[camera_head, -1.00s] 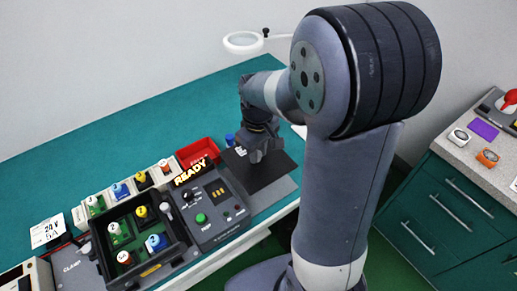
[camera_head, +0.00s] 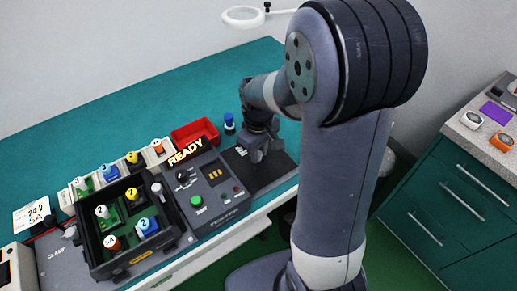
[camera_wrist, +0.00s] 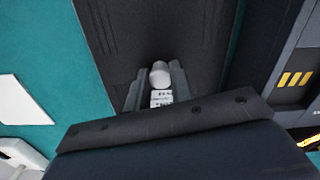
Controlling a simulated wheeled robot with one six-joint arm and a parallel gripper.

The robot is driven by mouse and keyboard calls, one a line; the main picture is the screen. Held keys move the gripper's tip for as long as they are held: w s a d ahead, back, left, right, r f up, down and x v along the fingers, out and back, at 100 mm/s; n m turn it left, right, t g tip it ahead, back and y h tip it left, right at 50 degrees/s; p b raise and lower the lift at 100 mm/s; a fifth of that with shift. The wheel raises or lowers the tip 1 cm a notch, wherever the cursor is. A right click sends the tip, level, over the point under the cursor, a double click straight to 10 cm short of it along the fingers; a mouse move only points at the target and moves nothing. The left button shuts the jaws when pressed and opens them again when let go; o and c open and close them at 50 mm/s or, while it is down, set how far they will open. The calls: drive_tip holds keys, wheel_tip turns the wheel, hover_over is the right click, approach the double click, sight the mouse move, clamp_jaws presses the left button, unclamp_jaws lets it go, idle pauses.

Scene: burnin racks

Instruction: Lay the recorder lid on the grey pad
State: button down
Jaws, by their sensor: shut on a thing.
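The recorder lid (camera_head: 272,177) is a flat black plate at the bench's front edge, right of the tester panel. In the wrist view the dark lid (camera_wrist: 185,35) fills the top middle. My gripper (camera_head: 258,155) is above the lid, fingers pointing down. In the wrist view my gripper (camera_wrist: 158,78) is shut on a small white knob (camera_wrist: 160,72) with a printed label below it. No separate grey pad shows clearly now; the lid seems to cover its place. I cannot tell whether the lid touches the surface beneath.
The tester panel (camera_head: 215,190) with a lit READY sign stands left of the lid. A red bin (camera_head: 195,133) and a blue-topped item (camera_head: 229,123) are behind. A black tray (camera_head: 133,225) holds several numbered parts. Open bench (camera_head: 110,125) lies at the back.

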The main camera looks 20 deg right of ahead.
drive_tip(key=shift+f, duration=0.35)
idle(0.4)
drive_tip(key=c, duration=1.2)
unclamp_jaws()
drive_tip(key=shift+o, duration=0.2)
drive_tip(key=shift+r+p, duration=2.8)
drive_tip(key=shift+r, duration=0.75)
drive_tip(key=shift+f, duration=0.2)
wheel_tip(320, 180, down, 7)
drive_tip(key=b, duration=0.6)
drive_tip(key=shift+r, duration=0.25)
